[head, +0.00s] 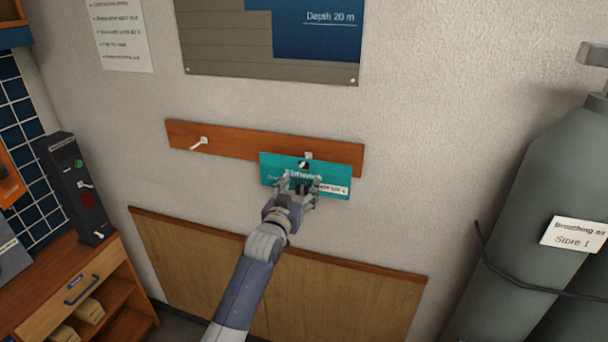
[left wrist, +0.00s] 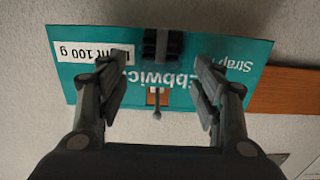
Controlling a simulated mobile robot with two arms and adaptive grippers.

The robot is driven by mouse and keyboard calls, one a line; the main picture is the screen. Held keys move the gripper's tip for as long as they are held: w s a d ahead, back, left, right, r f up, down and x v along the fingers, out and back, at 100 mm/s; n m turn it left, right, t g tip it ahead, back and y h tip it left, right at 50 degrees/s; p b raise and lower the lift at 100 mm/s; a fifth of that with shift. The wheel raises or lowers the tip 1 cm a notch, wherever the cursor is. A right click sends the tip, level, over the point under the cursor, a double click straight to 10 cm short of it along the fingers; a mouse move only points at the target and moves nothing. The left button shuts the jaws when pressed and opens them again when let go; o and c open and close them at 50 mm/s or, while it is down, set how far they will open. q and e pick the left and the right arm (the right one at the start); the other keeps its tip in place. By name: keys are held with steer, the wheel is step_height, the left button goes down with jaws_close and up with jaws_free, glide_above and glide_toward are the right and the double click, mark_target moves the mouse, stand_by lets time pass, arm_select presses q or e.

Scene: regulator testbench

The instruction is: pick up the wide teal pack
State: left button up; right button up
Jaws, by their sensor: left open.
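The wide teal pack (head: 338,178) hangs on the right peg (head: 308,156) of a wooden wall board. In the left wrist view the pack (left wrist: 240,52) appears upside down, with white lettering and a white label, and the peg (left wrist: 157,113) shows below its middle. My left gripper (head: 300,183) is in front of the pack's lower middle. Its fingers (left wrist: 158,72) are open and spread across the pack's face, with nothing visibly clamped between them. They hide part of the lettering; I cannot tell whether they touch it. My right gripper is not in view.
The wooden board (head: 235,143) has a free peg (head: 199,144) at left. Below is a wood wall panel (head: 200,255). Large grey cylinders (head: 530,190) stand at right. A shelf unit (head: 75,285) and dark box (head: 75,185) are at left.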

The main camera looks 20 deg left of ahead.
arm_select(q)
steer(key=shift+w, duration=0.4)
steer(key=c, duration=1.2)
